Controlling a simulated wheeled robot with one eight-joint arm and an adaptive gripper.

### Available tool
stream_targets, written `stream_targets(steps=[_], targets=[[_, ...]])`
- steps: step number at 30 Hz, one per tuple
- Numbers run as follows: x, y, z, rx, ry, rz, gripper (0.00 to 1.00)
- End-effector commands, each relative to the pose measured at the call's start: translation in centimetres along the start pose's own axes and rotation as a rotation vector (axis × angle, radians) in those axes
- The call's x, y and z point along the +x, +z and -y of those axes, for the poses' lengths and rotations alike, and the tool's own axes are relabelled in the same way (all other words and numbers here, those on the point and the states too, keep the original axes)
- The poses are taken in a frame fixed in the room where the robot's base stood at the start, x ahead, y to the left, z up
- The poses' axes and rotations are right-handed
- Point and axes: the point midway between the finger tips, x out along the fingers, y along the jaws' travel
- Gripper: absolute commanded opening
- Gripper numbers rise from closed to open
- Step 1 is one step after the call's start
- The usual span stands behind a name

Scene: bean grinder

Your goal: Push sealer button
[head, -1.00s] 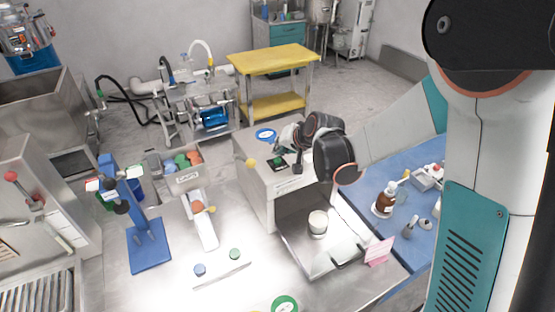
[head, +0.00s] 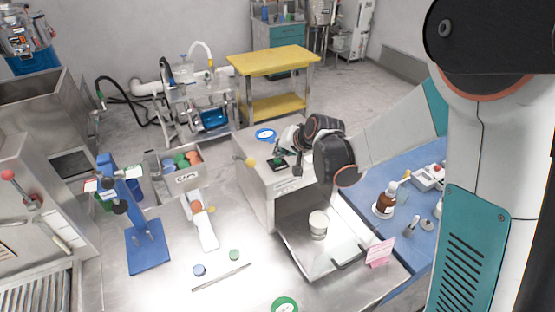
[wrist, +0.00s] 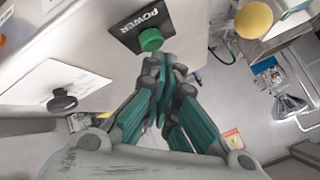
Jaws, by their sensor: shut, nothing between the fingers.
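The sealer (head: 258,185) is a pale box-shaped machine in the middle of the head view. A round green button (wrist: 151,40) sits on its black plate marked POWER (wrist: 125,28). The button also shows small on the machine's top in the head view (head: 281,162). My gripper (wrist: 168,66) is shut and empty. In the wrist view its teal-and-grey fingertips are just beside and below the green button. I cannot tell whether they touch it. In the head view my gripper (head: 282,152) is over the machine's top, partly hidden by my dark wrist.
A black knob (wrist: 62,103) stands on the machine's panel. A yellow knob (wrist: 253,19) sticks out at its side. A white cup (head: 318,224) stands on the metal tray in front. A blue stand (head: 149,252) and a caps box (head: 187,180) are to the left.

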Motion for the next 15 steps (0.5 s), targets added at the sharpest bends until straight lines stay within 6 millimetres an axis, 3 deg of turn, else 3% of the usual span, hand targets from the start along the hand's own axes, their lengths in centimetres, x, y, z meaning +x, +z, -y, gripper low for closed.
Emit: stream_targets(steps=[15], targets=[[0.42, 0.31, -0.31, 0.000, 0.000, 0.000, 0.00]])
